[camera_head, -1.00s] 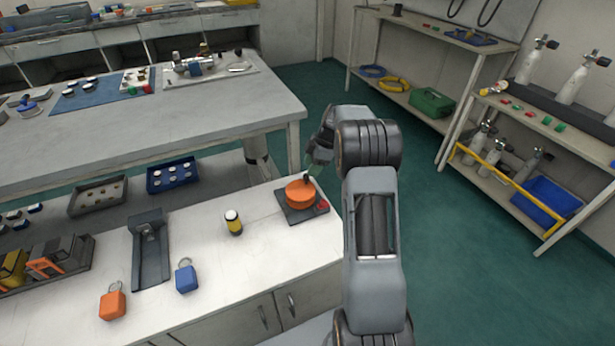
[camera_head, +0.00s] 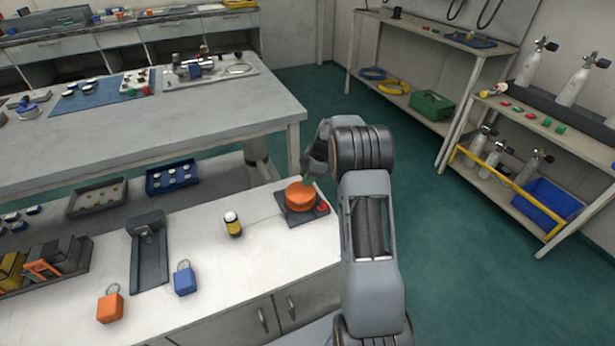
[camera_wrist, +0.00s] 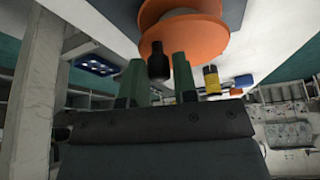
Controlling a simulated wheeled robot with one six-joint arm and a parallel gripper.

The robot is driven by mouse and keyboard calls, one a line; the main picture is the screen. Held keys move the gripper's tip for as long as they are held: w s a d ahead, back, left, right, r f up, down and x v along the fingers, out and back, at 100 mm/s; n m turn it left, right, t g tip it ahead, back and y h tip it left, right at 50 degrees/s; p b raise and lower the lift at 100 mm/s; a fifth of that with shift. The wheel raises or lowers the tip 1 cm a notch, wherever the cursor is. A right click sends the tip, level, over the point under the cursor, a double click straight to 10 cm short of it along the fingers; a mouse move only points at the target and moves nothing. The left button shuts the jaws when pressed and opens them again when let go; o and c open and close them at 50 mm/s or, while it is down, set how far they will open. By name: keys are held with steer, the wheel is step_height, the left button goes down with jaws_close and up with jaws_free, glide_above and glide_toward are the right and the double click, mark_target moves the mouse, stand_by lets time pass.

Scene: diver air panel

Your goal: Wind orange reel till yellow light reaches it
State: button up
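The orange reel (camera_head: 300,195) sits on a dark base plate (camera_head: 296,216) at the counter's right end. It fills the top of the wrist view (camera_wrist: 190,35). Its black handle (camera_wrist: 158,62) sticks out between the two green fingers of my gripper (camera_wrist: 160,72). Very little gap shows on either side, and I cannot tell whether the fingers press on it. In the head view my gripper (camera_head: 308,178) is at the reel's back right edge. The yellow light (camera_head: 233,224), with a black band and white top, stands upright left of the reel, apart from it. A faint line runs between them.
A red button (camera_head: 322,207) is on the base plate. A dark grey fixture (camera_head: 149,262), a blue padlock (camera_head: 185,281) and an orange padlock (camera_head: 110,304) are on the counter to the left. The grey workbench (camera_head: 190,125) is behind.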

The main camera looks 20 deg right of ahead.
jaws_close()
steer(key=shift+s+m+b, duration=0.2)
steer(key=shift+m+b, duration=0.15)
steer(key=shift+m, duration=0.15)
